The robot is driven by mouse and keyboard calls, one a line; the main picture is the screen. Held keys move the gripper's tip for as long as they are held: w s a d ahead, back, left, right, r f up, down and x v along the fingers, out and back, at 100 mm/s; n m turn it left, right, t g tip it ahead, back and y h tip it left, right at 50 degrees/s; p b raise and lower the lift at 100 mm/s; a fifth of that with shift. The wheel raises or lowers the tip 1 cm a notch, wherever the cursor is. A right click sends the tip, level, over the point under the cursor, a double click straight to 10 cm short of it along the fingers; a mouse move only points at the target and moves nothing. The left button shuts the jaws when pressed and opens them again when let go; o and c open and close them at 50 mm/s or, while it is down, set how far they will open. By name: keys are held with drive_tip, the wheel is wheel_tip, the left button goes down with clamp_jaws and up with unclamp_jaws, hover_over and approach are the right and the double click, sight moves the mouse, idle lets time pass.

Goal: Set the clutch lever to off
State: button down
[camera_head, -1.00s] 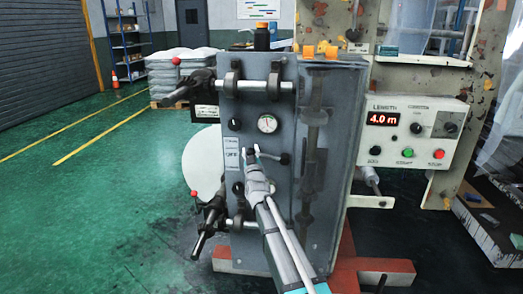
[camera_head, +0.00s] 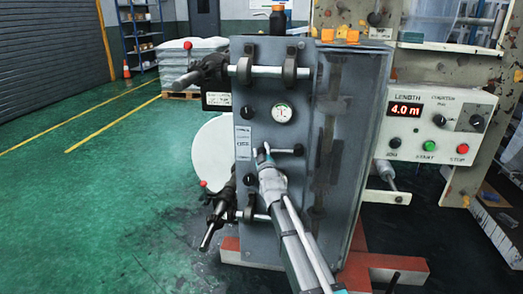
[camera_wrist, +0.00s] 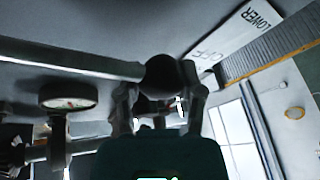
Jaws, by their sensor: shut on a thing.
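The clutch lever (camera_head: 286,151) is a short grey bar on the machine's grey front panel (camera_head: 262,88). It runs nearly level leftward from a dark hub on the panel. In the wrist view its grey rod (camera_wrist: 70,58) ends in a black ball knob (camera_wrist: 160,75). My gripper (camera_head: 262,154) is shut on this knob, with one finger on each side; it also shows in the wrist view (camera_wrist: 160,98). A white label plate (camera_head: 243,143) stands left of the lever. In the wrist view the plate (camera_wrist: 235,38) reads LOWER and OFF.
A round gauge (camera_head: 282,112) and a black dial (camera_head: 247,112) sit above the lever. Rollers with red-knobbed arms are at the panel's top (camera_head: 262,71) and bottom (camera_head: 222,214). A control box (camera_head: 433,122) reading 4.0 m stands right. Green floor (camera_head: 120,200) is open at left.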

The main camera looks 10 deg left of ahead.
drive_tip(key=shift+w+d, duration=0.25)
drive_tip(key=shift+d, duration=0.1)
drive_tip(key=shift+c, duration=1)
unclamp_jaws()
drive_tip(key=shift+f, duration=0.1)
drive_tip(key=shift+s+a, duration=0.15)
drive_tip(key=shift+s+a, duration=0.1)
